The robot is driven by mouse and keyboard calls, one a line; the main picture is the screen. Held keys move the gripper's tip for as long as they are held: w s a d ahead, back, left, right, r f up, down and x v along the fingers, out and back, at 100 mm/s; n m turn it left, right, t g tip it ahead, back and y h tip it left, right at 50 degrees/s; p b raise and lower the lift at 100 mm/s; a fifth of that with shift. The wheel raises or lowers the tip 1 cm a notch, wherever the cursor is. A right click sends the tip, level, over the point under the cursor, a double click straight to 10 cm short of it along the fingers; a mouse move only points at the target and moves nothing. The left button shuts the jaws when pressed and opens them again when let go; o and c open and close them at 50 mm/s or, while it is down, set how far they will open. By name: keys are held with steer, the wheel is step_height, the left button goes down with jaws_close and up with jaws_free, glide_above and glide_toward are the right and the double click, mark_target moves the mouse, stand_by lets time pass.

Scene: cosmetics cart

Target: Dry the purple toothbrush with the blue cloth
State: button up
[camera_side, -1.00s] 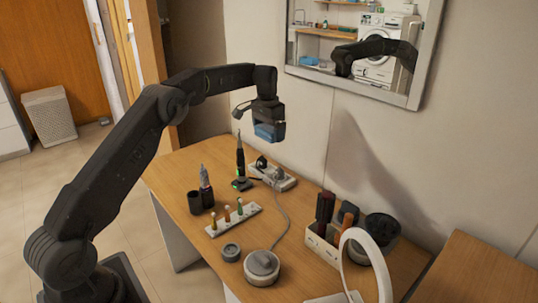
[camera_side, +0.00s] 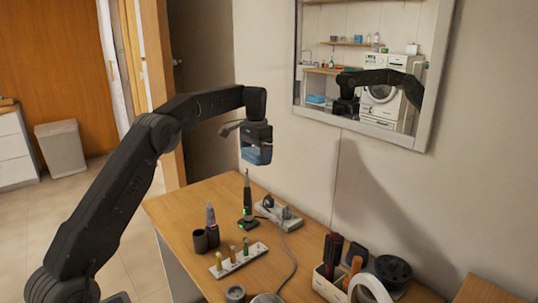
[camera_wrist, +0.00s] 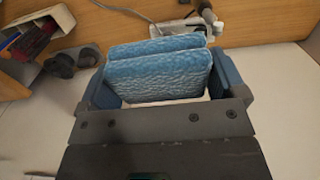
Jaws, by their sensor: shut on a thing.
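My gripper (camera_side: 256,150) is shut on the folded blue cloth (camera_side: 258,157) and holds it in the air above the back of the table. In the wrist view the cloth (camera_wrist: 160,75) fills the space between the fingers. A slim dark toothbrush (camera_side: 247,192) stands upright on a charger with a green light, below the cloth and apart from it. A dark, purplish upright item with a grey tip (camera_side: 211,217) stands near the front left. I cannot tell for sure which is the purple toothbrush.
A white rack (camera_side: 239,261) holds several coloured upright pieces. A dark cup (camera_side: 200,240) stands beside it. A white power strip (camera_side: 280,217) with a cord lies at the back. A white holder (camera_side: 328,287) with brushes is at the right. The mirror (camera_side: 428,100) hangs on the wall.

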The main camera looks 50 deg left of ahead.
steer(key=s+a+g, duration=0.1)
steer(key=s+a, duration=0.2)
steer(key=s, duration=0.4)
steer(key=s+a+g, duration=0.1)
steer(key=s+a, duration=0.3)
steer(key=s, duration=0.4)
steer(key=shift+w+d+f, duration=0.1)
steer(key=shift+w+f, duration=0.1)
steer(key=shift+f, duration=2.55)
steer(key=shift+w+d+f, duration=0.1)
steer(key=shift+w+f, duration=0.05)
steer(key=shift+f, duration=2.55)
steer(key=shift+f, duration=0.55)
